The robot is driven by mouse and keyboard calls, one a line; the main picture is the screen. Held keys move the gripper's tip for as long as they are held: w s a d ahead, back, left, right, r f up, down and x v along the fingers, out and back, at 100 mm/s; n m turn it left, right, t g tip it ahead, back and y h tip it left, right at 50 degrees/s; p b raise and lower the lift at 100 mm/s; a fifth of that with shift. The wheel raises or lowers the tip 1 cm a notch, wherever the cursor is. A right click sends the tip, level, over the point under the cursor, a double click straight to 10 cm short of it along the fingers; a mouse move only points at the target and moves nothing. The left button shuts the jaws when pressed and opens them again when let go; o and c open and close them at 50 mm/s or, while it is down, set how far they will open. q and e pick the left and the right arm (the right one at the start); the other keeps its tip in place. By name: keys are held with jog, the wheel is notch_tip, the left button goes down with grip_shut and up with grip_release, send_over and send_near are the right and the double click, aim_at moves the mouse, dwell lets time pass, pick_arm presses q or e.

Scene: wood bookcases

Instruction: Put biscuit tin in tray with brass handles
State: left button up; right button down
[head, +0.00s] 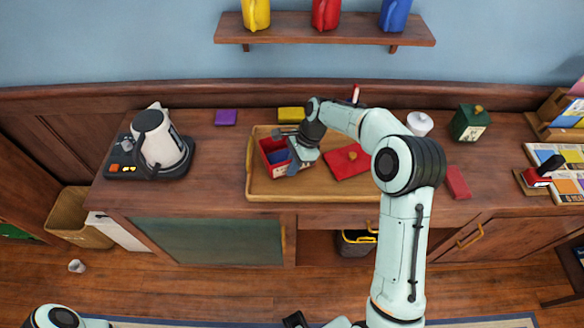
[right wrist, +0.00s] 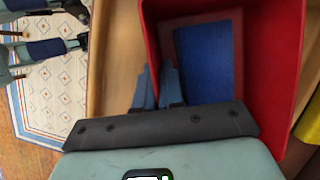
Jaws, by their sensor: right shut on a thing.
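An open red tin (head: 267,146), which I take for the biscuit tin, is over the left part of the wooden tray (head: 325,192) on the counter. I cannot tell whether it rests on the tray floor. The tin (right wrist: 268,12) has a blue patch inside. My right gripper (head: 291,157) is shut on the tin's wall; in the right wrist view its blue fingers (right wrist: 158,84) straddle that wall. A flat red piece with an orange knob (head: 347,161) lies in the tray's right part. My left gripper is only partly seen at the right wrist view's upper left (right wrist: 82,28).
A kettle (head: 160,140) on a dark base stands left of the tray. A purple block (head: 226,117) and a yellow block (head: 291,114) lie behind. A green caddy (head: 469,122), a white pot (head: 419,123) and a red block (head: 457,183) are at the right.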

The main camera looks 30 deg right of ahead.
jog(key=shift+f, duration=0.35)
jog(key=c, duration=1.3)
grip_release()
jog(key=shift+f, duration=0.2)
jog(key=shift+o, duration=0.2)
jog(key=p+v, duration=0.1)
jog(key=v, duration=1.1)
jog(key=shift+a+r+p, duration=0.1)
jog(key=shift+r+p, duration=0.15)
jog(key=shift+p, duration=0.05)
pick_arm(q)
jog(key=shift+w+r, duration=0.25)
jog(key=shift+r, duration=0.2)
jog(key=shift+w+r, duration=0.2)
jog(key=shift+r, duration=0.25)
pick_arm(e)
jog(key=shift+f, duration=0.1)
